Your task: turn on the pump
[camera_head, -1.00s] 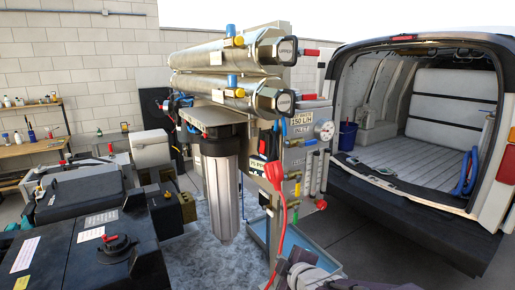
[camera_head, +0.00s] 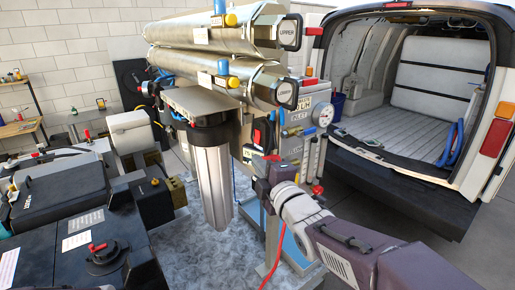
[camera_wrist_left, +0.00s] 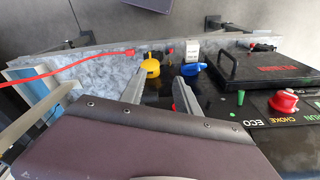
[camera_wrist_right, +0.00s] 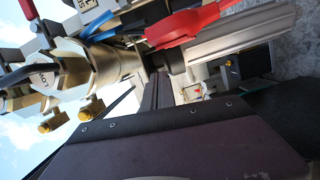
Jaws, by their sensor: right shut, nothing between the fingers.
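A black box with a red switch (camera_head: 257,135) sits on the frame behind the steel filter housing (camera_head: 213,185); I cannot tell whether the switch is on. My right gripper (camera_head: 262,165) is shut and empty, just below and in front of this box in the head view. In the right wrist view its fingers (camera_wrist_right: 158,88) are together, close to a large red part (camera_wrist_right: 183,26); I cannot tell if they touch. My left gripper is out of the head view. In the left wrist view its fingers (camera_wrist_left: 157,90) are apart and empty, above a black panel with a red knob (camera_wrist_left: 283,101).
Two steel membrane tubes (camera_head: 215,35) lie above the box. A pressure gauge (camera_head: 323,115) is to its right. A black machine (camera_head: 75,245) fills the lower left, and an open van (camera_head: 410,100) stands at right.

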